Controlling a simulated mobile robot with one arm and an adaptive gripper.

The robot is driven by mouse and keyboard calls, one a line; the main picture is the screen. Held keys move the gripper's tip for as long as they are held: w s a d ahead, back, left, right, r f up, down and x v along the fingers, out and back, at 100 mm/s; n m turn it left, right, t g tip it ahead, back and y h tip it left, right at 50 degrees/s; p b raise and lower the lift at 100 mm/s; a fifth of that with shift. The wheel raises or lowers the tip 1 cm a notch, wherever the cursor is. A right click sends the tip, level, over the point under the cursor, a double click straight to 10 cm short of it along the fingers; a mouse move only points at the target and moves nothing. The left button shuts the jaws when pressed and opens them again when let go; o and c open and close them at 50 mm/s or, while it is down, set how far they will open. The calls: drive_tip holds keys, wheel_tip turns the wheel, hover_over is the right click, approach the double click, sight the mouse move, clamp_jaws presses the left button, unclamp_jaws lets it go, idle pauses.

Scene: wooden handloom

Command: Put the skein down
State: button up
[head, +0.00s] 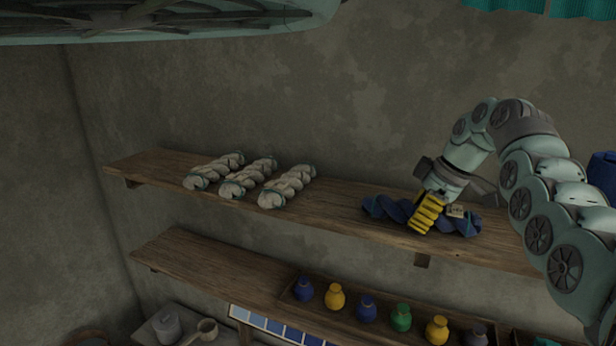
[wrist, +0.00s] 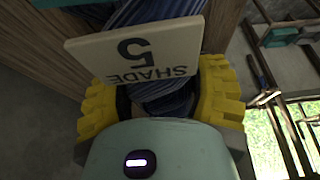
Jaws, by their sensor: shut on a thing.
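A dark blue twisted skein (head: 395,209) lies along the upper wooden shelf (head: 340,212), to the right of its middle. My gripper (head: 425,215) reaches down from above with yellow fingers around the skein's middle. In the wrist view, the two yellow fingers of my gripper (wrist: 160,95) are shut on the blue skein (wrist: 185,45) from both sides. A pale tag (wrist: 135,50) reading "SHADE 5" hangs at the skein and hides part of it. The skein appears to rest on the shelf; exact contact underneath is hidden.
Three pale skeins (head: 238,178) lie on the left of the upper shelf, with bare board between them and the blue skein. A lower shelf (head: 200,262) holds a tray with several small coloured jars (head: 367,309). A blue container (head: 603,172) stands at the far right.

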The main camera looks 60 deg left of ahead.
drive_tip(key=o, duration=1.3)
drive_tip(key=shift+r, duration=0.15)
drive_tip(key=shift+w+d+r+b, duration=0.1)
drive_tip(key=shift+b, duration=0.2)
drive_tip(key=shift+d+r+b, duration=0.15)
drive_tip(key=shift+r+b, duration=0.15)
drive_tip(key=shift+b, duration=0.2)
drive_tip(key=b+v, duration=0.5)
drive_tip(key=shift+r, duration=0.2)
drive_tip(key=p+v, duration=0.3)
drive_tip(key=v, duration=0.1)
drive_tip(key=shift+r, duration=0.15)
drive_tip(key=shift+w+d+r+p, duration=0.25)
drive_tip(key=shift+r+p, duration=0.35)
drive_tip(key=shift+p, duration=0.1)
drive_tip(key=shift+s, duration=0.15)
